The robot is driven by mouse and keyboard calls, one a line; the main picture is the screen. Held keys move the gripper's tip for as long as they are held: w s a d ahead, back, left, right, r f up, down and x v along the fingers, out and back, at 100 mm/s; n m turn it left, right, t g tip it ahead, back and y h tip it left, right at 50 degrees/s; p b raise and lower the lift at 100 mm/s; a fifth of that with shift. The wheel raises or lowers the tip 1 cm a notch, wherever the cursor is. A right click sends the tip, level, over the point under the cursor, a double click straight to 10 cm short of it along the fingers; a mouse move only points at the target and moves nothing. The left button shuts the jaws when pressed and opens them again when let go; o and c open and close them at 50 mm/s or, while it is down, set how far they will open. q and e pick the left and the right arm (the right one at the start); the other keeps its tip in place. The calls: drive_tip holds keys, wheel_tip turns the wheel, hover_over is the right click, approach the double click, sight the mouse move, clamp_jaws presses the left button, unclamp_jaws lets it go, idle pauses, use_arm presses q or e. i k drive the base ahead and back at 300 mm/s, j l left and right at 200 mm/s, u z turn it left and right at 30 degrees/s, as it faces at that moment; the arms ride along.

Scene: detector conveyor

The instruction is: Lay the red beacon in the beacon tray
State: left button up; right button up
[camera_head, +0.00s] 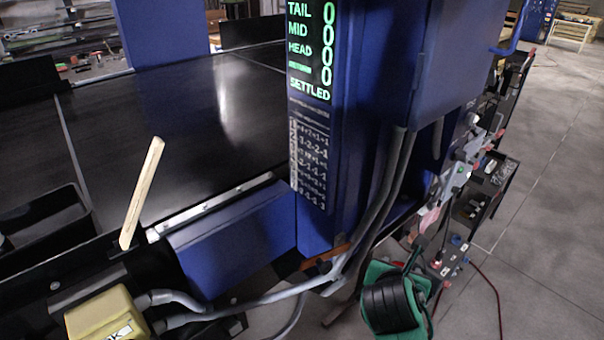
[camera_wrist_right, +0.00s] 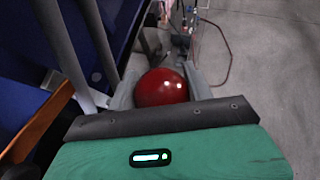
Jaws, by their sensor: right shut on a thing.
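The red beacon (camera_wrist_right: 162,88) is a glossy red ball in the right wrist view. My right gripper (camera_wrist_right: 160,78) is shut on it, with a grey finger on each side. The green and black body of my right gripper (camera_head: 393,298) shows at the bottom right of the head view, low beside the blue column; the beacon is hidden there. I cannot pick out the beacon tray for certain in either view. My left gripper is not in view.
A black conveyor (camera_head: 190,110) fills the left. A blue column (camera_head: 335,140) with a display reading zeros and "SETTLED" stands beside it. A pale wooden stick (camera_head: 142,195) rises near a yellow box (camera_head: 105,315). Grey hoses (camera_head: 375,220) hang close to my right gripper. Open floor lies right.

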sight(58, 221)
drive_tip(key=k+j+u, duration=0.15)
drive_tip(key=k+u, duration=0.35)
drive_tip(key=l+u, duration=0.15)
drive_tip(key=u, duration=0.3)
drive_tip(key=l+u, duration=0.15)
drive_tip(key=u, duration=0.3)
drive_tip(key=l+u, duration=0.15)
drive_tip(key=u, duration=0.35)
drive_tip(key=l, duration=0.15)
